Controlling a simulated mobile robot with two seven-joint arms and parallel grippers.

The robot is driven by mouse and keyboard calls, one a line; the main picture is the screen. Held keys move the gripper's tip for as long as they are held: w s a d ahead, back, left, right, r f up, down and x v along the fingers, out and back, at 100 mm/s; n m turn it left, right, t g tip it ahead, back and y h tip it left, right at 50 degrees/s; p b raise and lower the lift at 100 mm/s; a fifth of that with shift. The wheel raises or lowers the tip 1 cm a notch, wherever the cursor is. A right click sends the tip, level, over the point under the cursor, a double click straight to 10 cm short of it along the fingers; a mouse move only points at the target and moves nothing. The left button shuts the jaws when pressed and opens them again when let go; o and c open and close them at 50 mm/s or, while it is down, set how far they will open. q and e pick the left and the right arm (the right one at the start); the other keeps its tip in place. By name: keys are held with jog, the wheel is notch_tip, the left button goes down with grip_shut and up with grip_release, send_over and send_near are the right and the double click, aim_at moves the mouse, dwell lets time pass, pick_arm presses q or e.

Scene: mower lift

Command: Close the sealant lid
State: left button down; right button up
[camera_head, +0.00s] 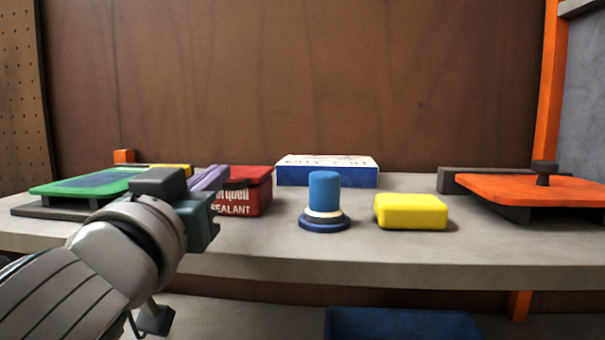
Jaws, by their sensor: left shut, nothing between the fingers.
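The red sealant box (245,199), with white lettering on its front, stands on the grey bench left of the middle. Its red lid (250,173) is at the top. A dark strip shows near the lid's front left, and I cannot tell whether the lid is fully down. My left gripper (213,217) is shut and empty. It is in front of and left of the box and hides part of its left side. I cannot tell whether it touches the box. My right gripper is not in view.
A blue cylinder (324,195) on a round base and a yellow block (411,211) stand right of the box. A white and blue carton (326,171) is behind. A green-topped item (80,187) is left, an orange plate (530,190) right. A purple item (209,178) is beside the box.

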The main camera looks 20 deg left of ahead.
pick_arm(q)
notch_tip(320, 180, up, 4)
jog(key=p, duration=0.4)
jog(key=s+d+m+g+h+p, duration=0.25)
jog(key=s+g+p, duration=0.55)
jog(key=s+p, duration=0.4)
jog(key=s+d+m+g+h+p, duration=0.2)
jog(key=s+d+g+p, duration=0.2)
jog(key=s+g+p, duration=0.55)
jog(key=s+r+t+p, duration=0.1)
jog(key=s+r+p, duration=0.1)
jog(key=r+p, duration=1.6)
jog(key=s+r+t+p, duration=0.1)
jog(key=s+r+p, duration=0.2)
jog(key=r+p, duration=1.5)
jog(key=shift+r+p, duration=0.35)
jog(key=shift+p, duration=0.1)
jog(key=shift+s+a+h, duration=0.1)
jog(key=shift+h, duration=0.15)
